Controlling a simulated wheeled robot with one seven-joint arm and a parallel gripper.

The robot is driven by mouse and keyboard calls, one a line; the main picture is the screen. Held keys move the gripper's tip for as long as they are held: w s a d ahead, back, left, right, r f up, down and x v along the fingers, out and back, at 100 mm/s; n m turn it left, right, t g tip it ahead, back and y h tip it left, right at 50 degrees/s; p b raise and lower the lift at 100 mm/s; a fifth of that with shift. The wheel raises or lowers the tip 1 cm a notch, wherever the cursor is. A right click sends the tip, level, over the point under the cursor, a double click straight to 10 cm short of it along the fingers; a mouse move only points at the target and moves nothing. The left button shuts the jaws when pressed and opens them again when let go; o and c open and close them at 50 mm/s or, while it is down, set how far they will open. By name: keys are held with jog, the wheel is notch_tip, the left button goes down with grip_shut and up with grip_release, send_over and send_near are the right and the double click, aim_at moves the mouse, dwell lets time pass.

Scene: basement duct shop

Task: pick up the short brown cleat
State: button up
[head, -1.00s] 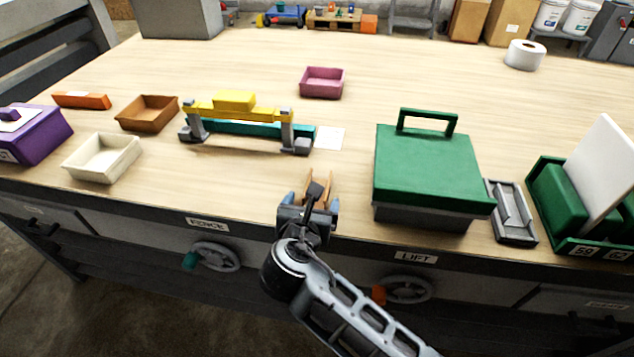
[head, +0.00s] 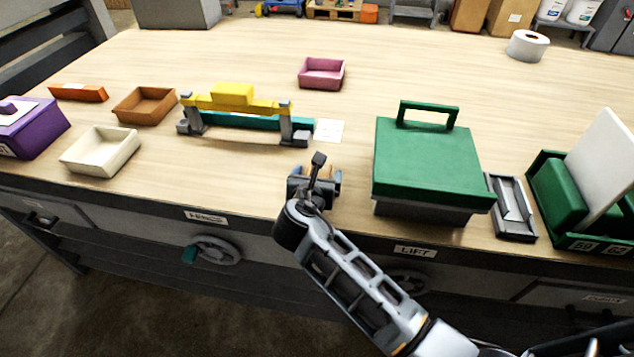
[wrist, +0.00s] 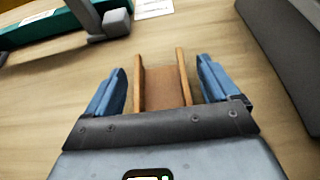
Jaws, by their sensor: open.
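The short brown cleat (wrist: 163,92) looks like a channel with two raised side walls and lies on the bench top. In the wrist view it lies between the two blue fingers of my gripper (wrist: 162,68). The fingers are open, with a gap showing between each finger and the cleat's walls. The near end of the cleat is hidden by the gripper body. In the head view my gripper (head: 315,182) hides most of the cleat, with only a bit of brown showing.
A green-lidded box (head: 428,160) stands close right of my gripper. A yellow and teal fixture (head: 240,118) stands to the left, with a white card (head: 329,130) beside it. A grey tray (head: 512,210) lies right of the box. The bench between gripper and pink tray (head: 322,74) is clear.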

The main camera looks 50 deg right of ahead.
jog(key=c, duration=1.1)
jog(key=shift+o, duration=0.2)
jog(key=shift+r, duration=0.1)
